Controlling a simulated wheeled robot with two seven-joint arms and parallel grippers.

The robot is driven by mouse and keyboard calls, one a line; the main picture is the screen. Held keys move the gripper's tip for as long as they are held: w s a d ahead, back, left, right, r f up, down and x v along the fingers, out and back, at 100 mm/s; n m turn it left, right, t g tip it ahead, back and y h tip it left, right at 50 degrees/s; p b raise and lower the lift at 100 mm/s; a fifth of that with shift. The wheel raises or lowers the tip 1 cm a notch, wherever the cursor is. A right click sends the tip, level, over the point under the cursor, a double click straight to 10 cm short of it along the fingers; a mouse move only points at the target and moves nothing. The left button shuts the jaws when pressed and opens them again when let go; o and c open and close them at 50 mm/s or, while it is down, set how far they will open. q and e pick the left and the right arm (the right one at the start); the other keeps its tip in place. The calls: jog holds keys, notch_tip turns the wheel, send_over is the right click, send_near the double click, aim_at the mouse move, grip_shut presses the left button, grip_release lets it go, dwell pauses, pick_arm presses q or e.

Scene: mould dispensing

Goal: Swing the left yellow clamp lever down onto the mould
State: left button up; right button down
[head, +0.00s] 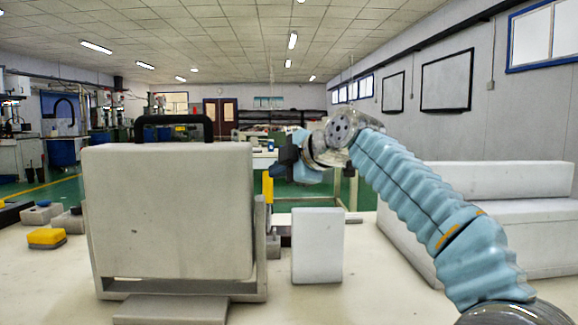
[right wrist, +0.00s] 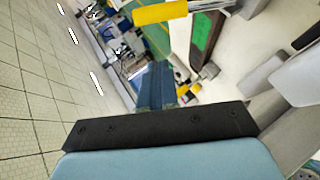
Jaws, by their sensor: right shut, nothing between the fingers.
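A yellow clamp lever (head: 267,187) stands upright just past the right edge of a large pale block, which hides part of it. In the right wrist view a yellow lever (right wrist: 160,12) crosses the top, by a dark piece with a green face (right wrist: 203,32); I cannot tell whether this piece is the mould. My right gripper (head: 279,171) is shut and empty, close to the upright lever's top; contact cannot be made out. The mould is not clearly seen in the head view. My left gripper is out of view.
The large pale block (head: 170,215) with a black handle (head: 174,122) fills the left centre. A smaller white block (head: 318,245) stands to its right. A yellow-topped block (head: 46,237) lies at the left. A long pale block (head: 500,225) stands at the right.

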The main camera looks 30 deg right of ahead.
aim_at(268, 201)
jog(key=w+d+f, duration=0.2)
jog(key=w+f, duration=0.1)
jog(key=w, duration=0.3)
jog(key=shift+w+f, duration=0.35)
jog(key=shift+p, duration=0.35)
